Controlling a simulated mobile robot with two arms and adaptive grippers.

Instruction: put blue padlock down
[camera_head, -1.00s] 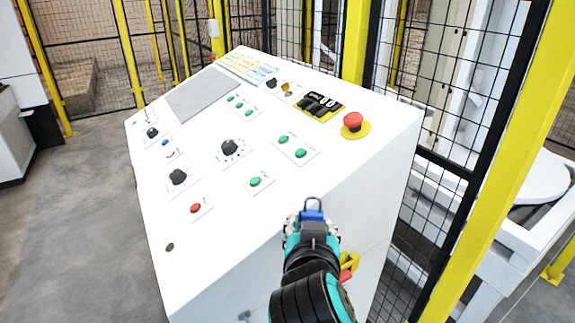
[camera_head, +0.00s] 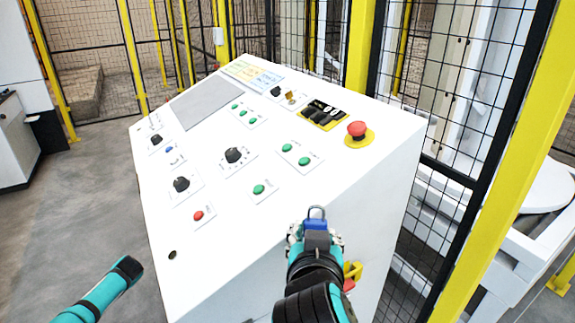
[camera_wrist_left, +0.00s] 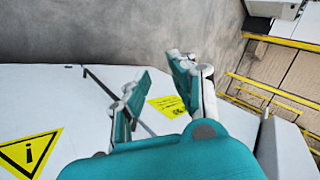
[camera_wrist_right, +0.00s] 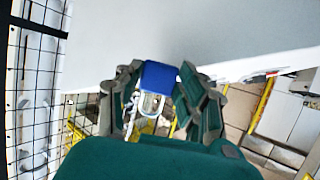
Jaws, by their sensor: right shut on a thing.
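My right gripper (camera_head: 315,238) is shut on the blue padlock (camera_head: 316,223), in front of the near edge of the white control console. The padlock's metal shackle points away from me. The right wrist view shows the blue body (camera_wrist_right: 160,76) between the fingers, with the shackle (camera_wrist_right: 151,105) below it. In the left wrist view my left gripper (camera_wrist_left: 158,82) is open and empty, its fingers apart near a white surface with yellow labels. In the head view only part of my left arm shows at the lower left.
The white console (camera_head: 235,210) carries green buttons, black knobs and a red emergency button (camera_head: 357,130). A yellow and red part (camera_head: 352,272) is on its near side, partly behind my right arm. Black mesh fencing with yellow posts (camera_head: 500,180) stands at the right.

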